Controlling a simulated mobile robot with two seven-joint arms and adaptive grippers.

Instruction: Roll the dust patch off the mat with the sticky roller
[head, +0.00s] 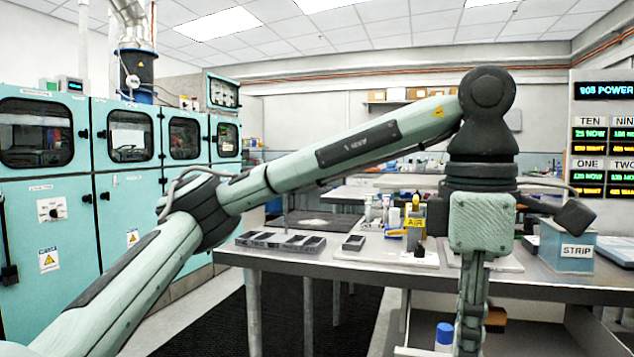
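My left arm comes in from the lower left, bends up and over, and ends in my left gripper (471,325), which points down in front of the bench. I see the gripper edge-on and its tips reach the bottom of the picture, so its opening and any hold are unclear. A dark mat (260,322) lies on the floor under and in front of the bench; I cannot tell whether it is the task's mat. My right gripper is not in view.
A blue-capped item (444,335) shows low beside the gripper. Teal cabinets (130,195) line the left.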

